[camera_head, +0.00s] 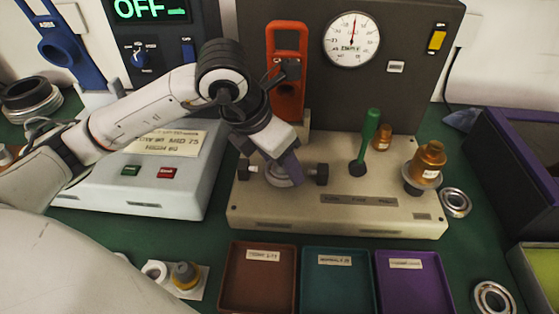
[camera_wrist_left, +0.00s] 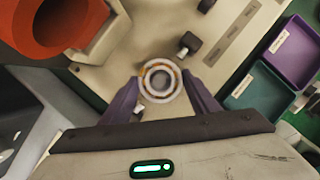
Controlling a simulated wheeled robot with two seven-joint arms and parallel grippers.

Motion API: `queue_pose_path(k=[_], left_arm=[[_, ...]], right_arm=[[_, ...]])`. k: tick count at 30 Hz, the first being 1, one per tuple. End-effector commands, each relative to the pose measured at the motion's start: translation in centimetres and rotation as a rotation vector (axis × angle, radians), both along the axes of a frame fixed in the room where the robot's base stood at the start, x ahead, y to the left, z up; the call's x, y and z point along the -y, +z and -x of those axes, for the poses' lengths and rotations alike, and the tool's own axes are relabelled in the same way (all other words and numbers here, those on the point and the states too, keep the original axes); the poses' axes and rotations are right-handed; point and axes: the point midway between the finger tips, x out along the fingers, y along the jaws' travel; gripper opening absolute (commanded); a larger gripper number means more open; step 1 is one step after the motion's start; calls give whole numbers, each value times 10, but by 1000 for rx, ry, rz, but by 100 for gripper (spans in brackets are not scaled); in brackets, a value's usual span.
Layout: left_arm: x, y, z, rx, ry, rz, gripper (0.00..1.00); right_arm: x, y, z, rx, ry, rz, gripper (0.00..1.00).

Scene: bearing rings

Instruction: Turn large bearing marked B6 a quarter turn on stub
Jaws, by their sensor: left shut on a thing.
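A large bearing ring (camera_head: 281,181) sits on the beige fixture (camera_head: 335,222), between two dark knobs; it also shows in the left wrist view (camera_wrist_left: 160,96). Its marking is not readable, and the stub inside it is hard to make out. My left gripper (camera_head: 284,172) points down at it from above. In the left wrist view the purple fingers of my left gripper (camera_wrist_left: 160,82) stand on either side of the ring and are shut on it. The fingers hide part of the ring in the head view. My right gripper is not in view.
An orange upright (camera_head: 286,50) stands behind the bearing. A green lever (camera_head: 366,140) and a brass part (camera_head: 428,160) stand to its right. Brown (camera_head: 257,298), teal (camera_head: 337,298) and purple (camera_head: 413,292) trays lie in front. Loose bearings (camera_head: 455,203) lie at the right.

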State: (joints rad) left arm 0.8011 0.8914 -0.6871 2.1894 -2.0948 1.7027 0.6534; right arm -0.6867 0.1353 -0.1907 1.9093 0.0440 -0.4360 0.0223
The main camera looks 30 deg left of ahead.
Motion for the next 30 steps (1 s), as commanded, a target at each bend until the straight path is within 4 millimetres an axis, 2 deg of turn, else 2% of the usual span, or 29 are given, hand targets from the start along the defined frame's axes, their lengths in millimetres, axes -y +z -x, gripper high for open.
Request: queue_pose_path(k=[3, 11, 18, 30], left_arm=[[0, -2, 1, -5, 56, -2, 22], [0, -3, 1, -6, 65, -3, 22], [1, -4, 2, -7, 246, -3, 22], [3, -4, 2, -10, 324, -3, 22]], right_arm=[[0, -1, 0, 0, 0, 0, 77], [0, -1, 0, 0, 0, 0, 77], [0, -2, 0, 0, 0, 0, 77], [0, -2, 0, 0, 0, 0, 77]])
